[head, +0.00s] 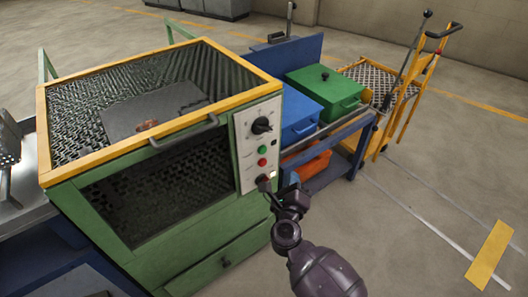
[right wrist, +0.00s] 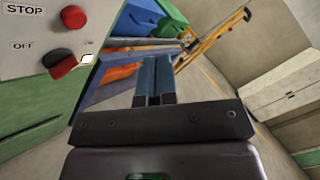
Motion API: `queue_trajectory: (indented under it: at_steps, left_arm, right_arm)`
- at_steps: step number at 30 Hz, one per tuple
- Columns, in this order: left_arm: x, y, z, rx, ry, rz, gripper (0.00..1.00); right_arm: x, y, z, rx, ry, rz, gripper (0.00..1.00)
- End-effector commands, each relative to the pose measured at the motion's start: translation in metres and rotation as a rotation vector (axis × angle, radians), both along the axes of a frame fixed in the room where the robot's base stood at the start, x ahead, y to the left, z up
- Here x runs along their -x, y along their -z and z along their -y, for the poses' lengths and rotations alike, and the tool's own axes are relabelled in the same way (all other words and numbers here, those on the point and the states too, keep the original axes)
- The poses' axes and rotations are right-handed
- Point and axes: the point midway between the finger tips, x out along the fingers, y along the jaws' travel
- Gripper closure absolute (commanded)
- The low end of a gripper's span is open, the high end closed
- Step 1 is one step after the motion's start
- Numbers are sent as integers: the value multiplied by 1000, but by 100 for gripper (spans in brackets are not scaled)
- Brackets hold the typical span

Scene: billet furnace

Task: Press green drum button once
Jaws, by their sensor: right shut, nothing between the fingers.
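The green button (head: 262,150) sits on the pale control panel (head: 245,137) at the right of the green furnace machine's front. It is uncovered in the head view and out of sight in the right wrist view. A red button (head: 262,162) is just below it. My right gripper (head: 271,188) is shut and empty, in front of the panel's lower edge, below both buttons. In the right wrist view my shut fingers (right wrist: 155,78) point past the panel's right side. Whether they touch anything is unclear. My left gripper is not in view.
A large black selector knob (head: 261,126) is above the green button. A red knob by the OFF label (right wrist: 63,67) and a lit white lamp (right wrist: 87,58) are low on the panel. Right stand blue (head: 300,110) and green (head: 325,92) boxes and a yellow trolley (head: 408,90).

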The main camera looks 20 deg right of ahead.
Motion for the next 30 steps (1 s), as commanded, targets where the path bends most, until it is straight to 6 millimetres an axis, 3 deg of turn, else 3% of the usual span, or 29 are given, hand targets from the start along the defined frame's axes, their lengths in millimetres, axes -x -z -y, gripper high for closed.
queue_trajectory:
  at_steps: [14, 24, 30]
  left_arm:
    - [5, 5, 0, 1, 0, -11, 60]
    - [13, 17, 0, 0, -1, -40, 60]
    - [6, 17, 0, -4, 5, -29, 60]
  right_arm:
    - [-7, 1, -3, 1, -3, -1, 100]
    - [-43, 3, -16, 2, -3, -2, 100]
    - [-64, 3, -24, 2, -3, -2, 100]
